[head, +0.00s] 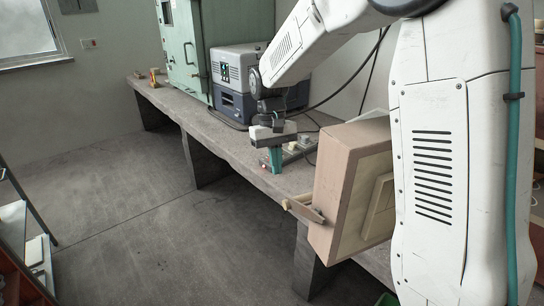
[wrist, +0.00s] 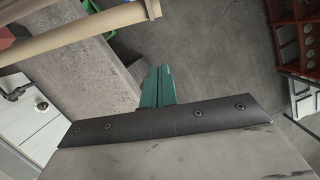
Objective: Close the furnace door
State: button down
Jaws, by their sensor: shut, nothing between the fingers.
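The furnace door (head: 337,185) is a thick tan slab with a cream inner face and a raised panel. It stands open, jutting past the bench's front edge in the head view. A pale bar handle on a dark bracket (head: 304,210) sticks out from its lower left side. The furnace body is not visible; my arm covers the area to the right. My gripper (head: 276,165) has green fingers, shut and empty, pointing down over the bench to the left of the door, apart from it. In the wrist view the fingers (wrist: 157,86) are together, with a pale bar (wrist: 85,30) at upper left.
The grey bench (head: 225,137) runs along the wall. A grey-blue machine (head: 235,85) and a green cabinet (head: 181,50) stand behind my gripper. Small items (head: 303,142) lie on the bench near the gripper. The floor (head: 150,235) in front is clear; a red rack (wrist: 300,40) stands across it.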

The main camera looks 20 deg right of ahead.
jog(key=s+f, duration=0.4)
jog(key=s, duration=0.1)
dwell(0.3)
